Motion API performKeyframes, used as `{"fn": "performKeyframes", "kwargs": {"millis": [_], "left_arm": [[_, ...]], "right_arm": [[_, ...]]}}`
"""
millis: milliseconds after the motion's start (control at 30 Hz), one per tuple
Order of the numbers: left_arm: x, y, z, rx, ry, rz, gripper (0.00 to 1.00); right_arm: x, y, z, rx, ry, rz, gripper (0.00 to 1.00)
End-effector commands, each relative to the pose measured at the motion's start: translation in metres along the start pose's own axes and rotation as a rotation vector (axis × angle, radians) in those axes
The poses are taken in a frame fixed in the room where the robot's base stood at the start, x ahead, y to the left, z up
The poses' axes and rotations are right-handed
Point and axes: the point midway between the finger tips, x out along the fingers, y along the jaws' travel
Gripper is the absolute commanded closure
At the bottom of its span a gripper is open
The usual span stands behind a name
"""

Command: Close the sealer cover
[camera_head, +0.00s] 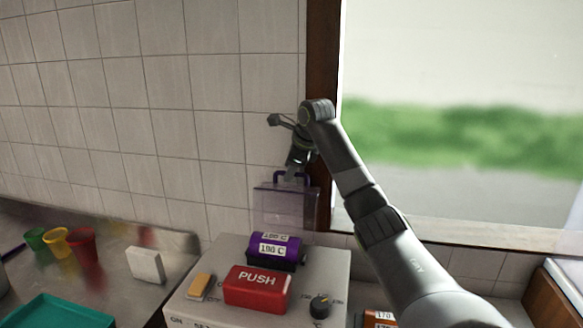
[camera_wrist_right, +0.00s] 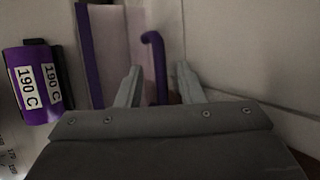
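The sealer (camera_head: 215,275) is a white box with a red PUSH block and a black knob on top. Its cover (camera_head: 285,208) stands upright at the back, a clear panel with a purple frame and a purple handle on its top edge. The cover's purple frame also shows in the right wrist view (camera_wrist_right: 90,55). My right gripper (camera_head: 291,173) is at the handle, pointing down. In the right wrist view its two fingers (camera_wrist_right: 158,85) are apart, with the hooked purple handle (camera_wrist_right: 154,45) between them and visible gaps beside it. My left gripper is out of view.
A purple roller labelled 190 C (camera_head: 272,250) sits on the sealer behind the PUSH block (camera_head: 257,289). A yellow-orange block (camera_head: 199,286) is beside it. Left are a white block (camera_head: 145,265), coloured cups (camera_head: 82,242) and a teal tray (camera_head: 45,312). The tiled wall is close behind the cover.

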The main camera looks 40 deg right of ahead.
Motion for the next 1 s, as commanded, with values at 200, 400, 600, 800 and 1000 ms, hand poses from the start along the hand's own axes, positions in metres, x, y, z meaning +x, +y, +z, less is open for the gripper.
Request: {"fn": "performKeyframes", "kwargs": {"millis": [200,400,600,800,1000], "left_arm": [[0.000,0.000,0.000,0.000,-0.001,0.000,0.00],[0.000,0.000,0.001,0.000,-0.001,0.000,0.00],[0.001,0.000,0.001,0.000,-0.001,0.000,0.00],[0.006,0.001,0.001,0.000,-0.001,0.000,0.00],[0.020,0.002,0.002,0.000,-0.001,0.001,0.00]], "right_arm": [[0.000,0.000,0.000,0.000,0.000,0.000,0.89],[0.000,0.000,0.000,0.000,0.000,0.001,1.00],[0.000,0.000,0.000,-0.001,0.000,-0.001,1.00],[-0.003,0.004,0.001,-0.012,-0.002,-0.025,1.00],[-0.010,0.015,0.004,-0.042,-0.002,-0.094,1.00]]}}
